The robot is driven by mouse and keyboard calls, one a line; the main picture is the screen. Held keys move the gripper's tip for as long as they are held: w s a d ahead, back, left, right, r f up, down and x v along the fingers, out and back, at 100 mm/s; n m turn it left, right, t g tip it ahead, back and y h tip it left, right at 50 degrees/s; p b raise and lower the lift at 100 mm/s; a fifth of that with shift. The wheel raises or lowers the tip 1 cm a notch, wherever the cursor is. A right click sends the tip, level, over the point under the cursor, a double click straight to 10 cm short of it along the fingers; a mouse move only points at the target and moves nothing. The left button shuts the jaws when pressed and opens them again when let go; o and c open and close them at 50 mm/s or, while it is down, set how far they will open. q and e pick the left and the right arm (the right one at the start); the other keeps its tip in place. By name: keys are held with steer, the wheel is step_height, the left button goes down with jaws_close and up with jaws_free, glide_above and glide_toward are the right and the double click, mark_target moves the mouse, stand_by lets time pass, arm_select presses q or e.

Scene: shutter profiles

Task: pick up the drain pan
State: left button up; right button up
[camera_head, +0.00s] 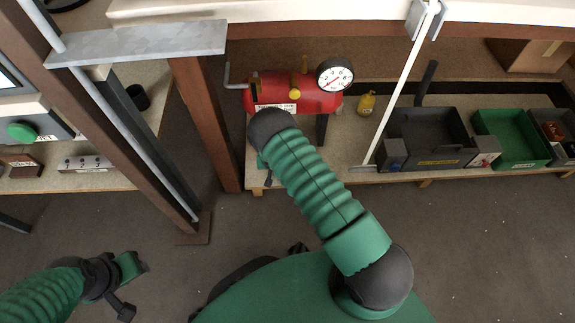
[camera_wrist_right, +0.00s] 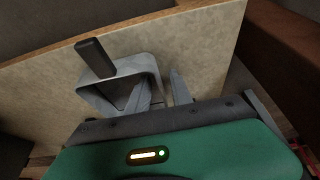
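The likely drain pan (camera_wrist_right: 88,97) is a small grey open-topped vessel with a black handle (camera_wrist_right: 95,57), on the beige board in the right wrist view. My right gripper (camera_wrist_right: 162,92) is open there. Its left finger overlaps the pan's opening and its right finger is outside, so the pan's near right wall lies between them. I cannot tell whether the fingers touch it. In the head view my right arm hides the pan and most of that gripper. My left gripper (camera_head: 125,287) is at the lower left over the floor, holding nothing visible; its finger gap is unclear.
A red compressor (camera_head: 290,94) with a gauge stands on the low bench behind my right arm. A yellow bottle (camera_head: 366,103), a dark bin (camera_head: 408,117) and a green bin (camera_head: 497,127) stand to its right. Brown posts (camera_head: 205,125) rise to its left.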

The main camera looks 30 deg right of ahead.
steer(key=shift+s+a+r, duration=0.1)
jaws_close()
stand_by(1.2)
